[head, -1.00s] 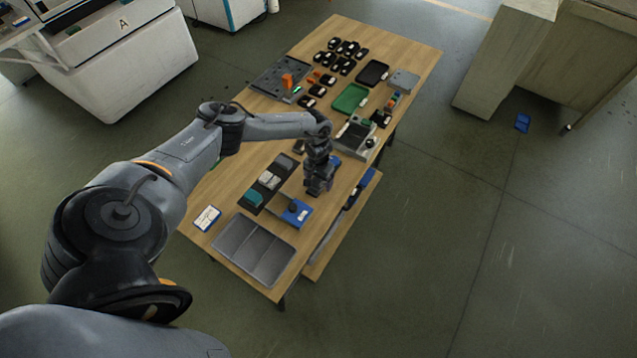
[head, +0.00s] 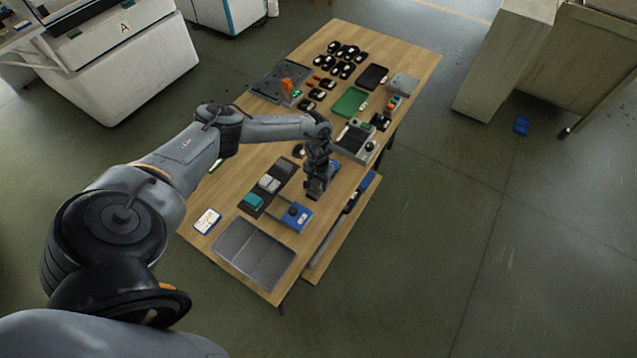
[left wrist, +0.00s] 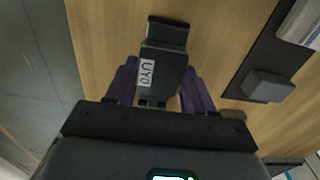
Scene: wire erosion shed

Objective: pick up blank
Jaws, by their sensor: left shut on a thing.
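My left gripper (head: 318,190) points down over the right part of the wooden table. In the left wrist view its two purple fingers (left wrist: 160,90) are shut on a dark grey stepped blank (left wrist: 166,60), which carries a white label reading UYO. The blank's near end is hidden by the gripper body. In the head view the blank is too small and covered to make out. I cannot tell whether it touches the table. My right gripper is not in view.
A dark strip (head: 272,183) with teal and grey blocks lies left of the gripper. A blue box (head: 296,215) and a grey divided tray (head: 233,236) are nearer. A grey device (head: 355,143), a green tray (head: 350,101) and several black parts stand farther back.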

